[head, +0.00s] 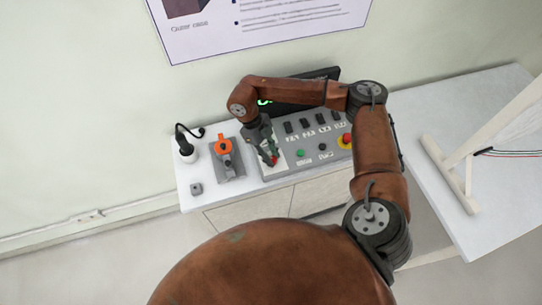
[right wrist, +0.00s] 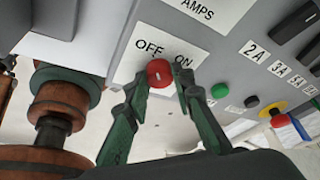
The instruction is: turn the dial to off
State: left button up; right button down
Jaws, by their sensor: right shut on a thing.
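The red dial (right wrist: 160,74) sits on a white label plate (right wrist: 136,62) marked OFF on the left and ON on the right in the right wrist view. A small pale mark shows on the dial's face; which label it points to is hard to tell. My right gripper (right wrist: 160,90) has its green fingers on either side of the dial, shut on it. In the head view my right gripper (head: 267,152) reaches down to the panel, with a bit of the red dial (head: 274,160) showing by the fingertips. My left gripper is not in view.
The grey control panel (head: 309,155) carries several black switches, a green button (head: 300,153) and a red button on yellow (head: 346,140). An orange-handled device (head: 223,147) and a black plug (head: 185,149) stand to the left. A white frame (head: 455,170) stands on the right table.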

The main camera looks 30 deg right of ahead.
jog(key=shift+n, duration=0.3)
jog(key=c, duration=1.7)
grip_release()
jog(key=shift+o, duration=0.2)
jog(key=v, duration=1.2)
jog(key=shift+s+a, duration=0.1)
